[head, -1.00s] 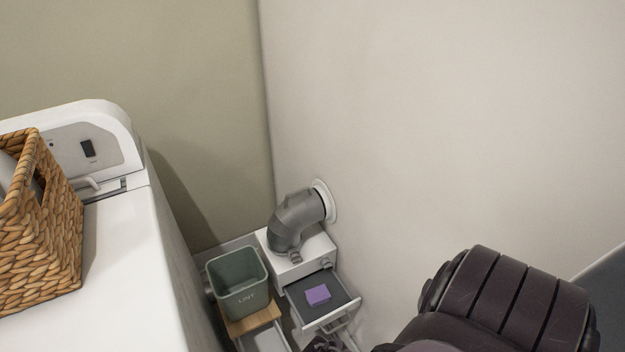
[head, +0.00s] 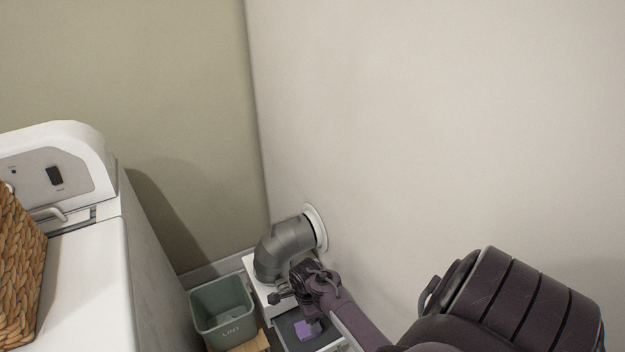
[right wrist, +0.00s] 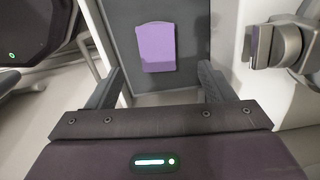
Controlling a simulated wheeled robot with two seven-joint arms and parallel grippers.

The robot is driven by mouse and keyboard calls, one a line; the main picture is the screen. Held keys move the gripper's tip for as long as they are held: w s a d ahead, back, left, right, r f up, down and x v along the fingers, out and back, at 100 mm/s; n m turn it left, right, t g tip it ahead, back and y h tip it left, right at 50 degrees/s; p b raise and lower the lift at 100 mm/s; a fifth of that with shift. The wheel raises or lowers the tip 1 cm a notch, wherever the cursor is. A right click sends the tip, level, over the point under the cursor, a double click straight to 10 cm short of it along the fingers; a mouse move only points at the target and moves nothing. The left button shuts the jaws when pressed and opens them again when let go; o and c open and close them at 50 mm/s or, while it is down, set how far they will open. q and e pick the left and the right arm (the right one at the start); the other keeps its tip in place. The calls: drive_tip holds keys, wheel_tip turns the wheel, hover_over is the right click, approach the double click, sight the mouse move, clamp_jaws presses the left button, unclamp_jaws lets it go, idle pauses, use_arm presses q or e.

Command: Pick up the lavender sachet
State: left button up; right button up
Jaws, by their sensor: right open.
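The lavender sachet (head: 308,329) is a small purple block lying in an open, dark-lined drawer (head: 290,331) at the bottom of the head view. In the right wrist view the sachet (right wrist: 156,46) lies on the dark drawer floor (right wrist: 190,15), ahead of my fingertips and between their lines. My right gripper (head: 303,295) is over the drawer, close to the sachet. In the right wrist view its two fingers (right wrist: 160,84) are spread wide with nothing between them. My left gripper is in neither view.
A grey vent elbow (head: 283,251) rises from the white cabinet beside the drawer, close to my right gripper. A green LINT bin (head: 222,308) stands left of the drawer. The white machine (head: 85,275) with a wicker basket (head: 20,265) is at left. A wall stands at right.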

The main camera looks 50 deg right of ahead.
sight(308, 327)
drive_tip(key=shift+w+d+f, duration=0.15)
drive_tip(key=shift+d+f, duration=0.15)
drive_tip(key=shift+f, duration=0.35)
drive_tip(key=shift+w+d+f, duration=0.1)
drive_tip(key=shift+d+f, duration=0.15)
drive_tip(key=shift+f, duration=0.35)
drive_tip(key=shift+s+a+f+b, duration=0.15)
drive_tip(key=shift+a+f+b, duration=0.05)
drive_tip(key=shift+f+b, duration=0.15)
drive_tip(key=shift+s+a+f, duration=0.15)
drive_tip(key=shift+a+f, duration=0.1)
drive_tip(key=shift+f, duration=0.2)
drive_tip(key=shift+s+a+f, duration=0.15)
drive_tip(key=shift+a+f, duration=0.05)
drive_tip(key=shift+f, duration=0.25)
wheel_tip(308, 327, down, 2)
drive_tip(key=shift+f+b, duration=0.25)
drive_tip(key=shift+b, duration=0.35)
drive_tip(key=shift+d+f, duration=0.1)
drive_tip(key=shift+f, duration=0.1)
drive_tip(key=shift+c, duration=0.2)
drive_tip(key=c, duration=0.7)
drive_tip(key=shift+c, duration=1.4)
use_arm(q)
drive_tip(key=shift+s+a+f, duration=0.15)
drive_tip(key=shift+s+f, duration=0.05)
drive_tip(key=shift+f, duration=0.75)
